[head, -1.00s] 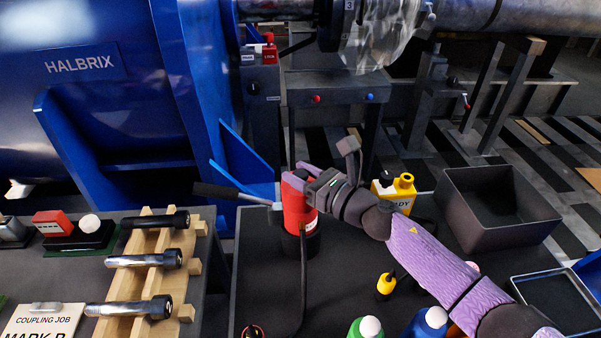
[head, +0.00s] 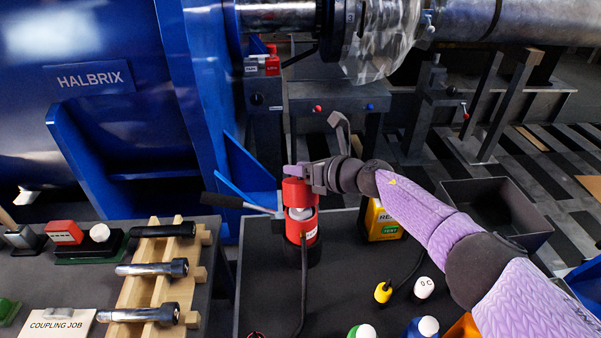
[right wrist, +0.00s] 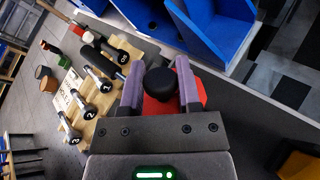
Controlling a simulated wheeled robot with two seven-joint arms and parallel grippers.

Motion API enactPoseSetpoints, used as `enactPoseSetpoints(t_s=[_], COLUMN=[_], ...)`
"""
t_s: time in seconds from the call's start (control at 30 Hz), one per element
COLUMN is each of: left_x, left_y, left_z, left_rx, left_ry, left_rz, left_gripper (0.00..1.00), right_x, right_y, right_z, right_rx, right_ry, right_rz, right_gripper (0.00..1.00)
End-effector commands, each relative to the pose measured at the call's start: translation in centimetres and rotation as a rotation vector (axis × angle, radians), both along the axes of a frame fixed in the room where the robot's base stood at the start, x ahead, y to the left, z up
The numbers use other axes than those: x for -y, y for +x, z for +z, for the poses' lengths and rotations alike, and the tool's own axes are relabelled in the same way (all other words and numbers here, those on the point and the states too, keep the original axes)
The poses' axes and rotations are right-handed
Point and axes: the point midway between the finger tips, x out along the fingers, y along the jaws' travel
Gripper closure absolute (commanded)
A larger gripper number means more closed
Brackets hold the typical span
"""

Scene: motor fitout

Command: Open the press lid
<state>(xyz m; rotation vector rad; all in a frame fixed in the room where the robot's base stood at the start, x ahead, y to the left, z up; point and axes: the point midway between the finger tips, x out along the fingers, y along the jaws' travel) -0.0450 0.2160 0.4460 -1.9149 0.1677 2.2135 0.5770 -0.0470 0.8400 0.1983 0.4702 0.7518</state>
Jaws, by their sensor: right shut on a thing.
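The press is a red cylinder (head: 301,232) on a black base, standing at the left of the dark bench, with a lever to its left. Its red lid (head: 293,192) is at the top. A pale part shows in an opening between the lid and the lower red body. My right gripper (head: 308,174) is at the top of the lid, coming from the right. In the right wrist view its purple fingers stand on both sides of a black knob (right wrist: 160,82), with red below it. The gripper is shut on the lid. My left gripper is not in view.
A yellow box (head: 382,222) stands right of the press, with a dark open bin (head: 497,188) farther right. A wooden rack (head: 140,290) of bolts is at left. Several capped bottles are at the front edge. A black cable runs down from the press.

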Motion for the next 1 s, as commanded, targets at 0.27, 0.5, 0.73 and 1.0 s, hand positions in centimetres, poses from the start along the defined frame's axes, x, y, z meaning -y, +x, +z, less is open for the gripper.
enactPoseSetpoints(t_s=[0.27,0.5,0.73,1.0], left_x=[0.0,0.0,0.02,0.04], left_y=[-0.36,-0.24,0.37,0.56], left_z=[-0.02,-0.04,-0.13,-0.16], left_rx=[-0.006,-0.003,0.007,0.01], left_ry=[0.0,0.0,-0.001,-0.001], left_rz=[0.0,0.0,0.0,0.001], left_gripper=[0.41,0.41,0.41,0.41], right_x=[0.02,0.04,0.03,0.03], right_y=[0.18,0.2,0.21,0.22], right_z=[0.17,0.23,0.27,0.31], right_rx=[0.004,0.006,0.006,0.007], right_ry=[0.002,0.002,0.003,0.004], right_rz=[-0.003,-0.005,-0.005,-0.004], right_gripper=[1.0,1.0,1.0,1.0])
